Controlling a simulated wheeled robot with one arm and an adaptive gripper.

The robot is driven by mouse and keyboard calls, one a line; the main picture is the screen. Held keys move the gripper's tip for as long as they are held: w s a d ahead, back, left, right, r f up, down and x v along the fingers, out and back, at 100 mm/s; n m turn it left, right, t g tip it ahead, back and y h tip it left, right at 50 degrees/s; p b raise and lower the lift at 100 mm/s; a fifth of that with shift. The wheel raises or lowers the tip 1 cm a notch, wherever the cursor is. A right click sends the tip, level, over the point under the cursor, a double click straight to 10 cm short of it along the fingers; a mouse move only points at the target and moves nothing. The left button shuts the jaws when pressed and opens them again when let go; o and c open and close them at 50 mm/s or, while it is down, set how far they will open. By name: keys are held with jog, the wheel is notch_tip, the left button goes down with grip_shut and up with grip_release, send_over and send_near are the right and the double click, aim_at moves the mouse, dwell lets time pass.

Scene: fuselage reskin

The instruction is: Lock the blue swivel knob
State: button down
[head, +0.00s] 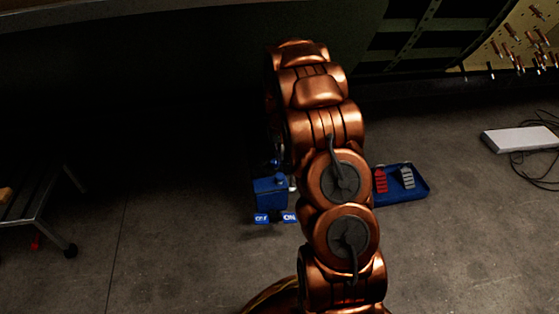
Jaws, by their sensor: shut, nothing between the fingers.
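My copper arm rises through the middle of the view and covers the right side of the device. My gripper does not show; it is hidden behind the arm or in the dark.
A blue tray (422,190) with red and grey pieces lies right of my arm. A metal-framed table (44,192) stands at the left. A white flat box (518,139) with cables lies at the far right. The dark fuselage structure (170,45) spans the top. The front floor is largely clear.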

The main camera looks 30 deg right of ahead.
notch_tip(320, 180, up, 6)
jog(key=shift+f+p, duration=0.1)
jog(key=shift+p, duration=0.6)
